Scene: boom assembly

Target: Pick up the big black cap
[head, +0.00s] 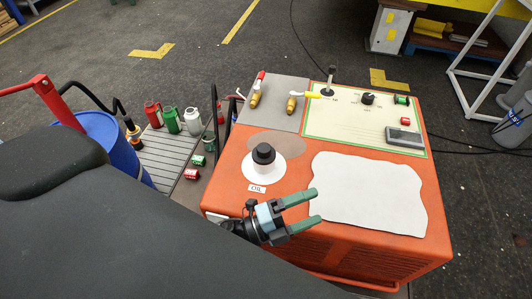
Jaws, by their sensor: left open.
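The big black cap (263,154) sits upright on a white round disc (264,174) on top of the orange box, just above an "OIL" label (257,189). My left gripper (315,206) is over the front part of the orange box, below and to the right of the cap. Its two green fingers are apart and point to the right, with nothing between them. The gripper does not touch the cap. My right gripper is not in the picture.
The orange box (222,190) carries a white sheet (366,193), a control panel (345,122) with a lever and knob, and yellow-handled valves (292,103) at the back. Red, green and white cans (172,119) stand on a slatted platform (170,155) to the left, near a blue drum (113,143).

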